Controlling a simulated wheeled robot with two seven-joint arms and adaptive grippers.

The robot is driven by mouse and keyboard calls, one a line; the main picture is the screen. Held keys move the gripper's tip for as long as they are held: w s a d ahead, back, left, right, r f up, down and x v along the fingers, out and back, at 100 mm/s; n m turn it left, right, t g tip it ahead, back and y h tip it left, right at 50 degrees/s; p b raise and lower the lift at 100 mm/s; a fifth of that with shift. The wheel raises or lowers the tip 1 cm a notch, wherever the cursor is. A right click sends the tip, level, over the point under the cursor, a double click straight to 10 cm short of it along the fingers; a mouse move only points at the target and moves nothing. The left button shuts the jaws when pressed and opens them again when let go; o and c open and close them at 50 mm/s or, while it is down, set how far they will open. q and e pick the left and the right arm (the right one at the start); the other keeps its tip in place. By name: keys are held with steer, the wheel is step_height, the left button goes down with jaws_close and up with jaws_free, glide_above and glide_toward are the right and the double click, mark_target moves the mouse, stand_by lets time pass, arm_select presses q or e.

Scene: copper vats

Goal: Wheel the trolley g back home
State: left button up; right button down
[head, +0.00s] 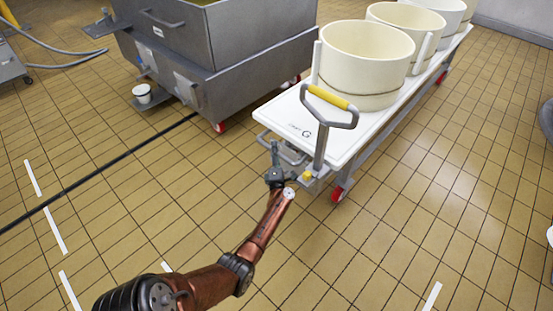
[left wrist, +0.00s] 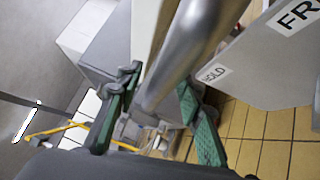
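The trolley g (head: 310,128) is a long white-topped cart with a "G" label, wheels with red parts and several cream tubs on it. At its near end stands a grey handle with a yellow grip (head: 328,96), with a lower metal bar (head: 284,150) beside it. My left gripper (head: 284,160) is at this near end, low by the bar. In the left wrist view its green-padded fingers (left wrist: 158,88) are spread, with a thick metal bar (left wrist: 190,45) between them. I cannot tell whether they touch it. My right gripper is not in view.
A large grey metal vat (head: 215,45) on wheels stands left of the trolley, with a small white bucket (head: 143,93) by it. A black line (head: 95,172) and white floor dashes (head: 54,230) cross the tiles at left.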

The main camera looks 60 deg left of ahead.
arm_select(q)
steer(key=v, duration=1.1)
steer(key=shift+s+d, duration=0.2)
steer(key=shift+f, duration=0.1)
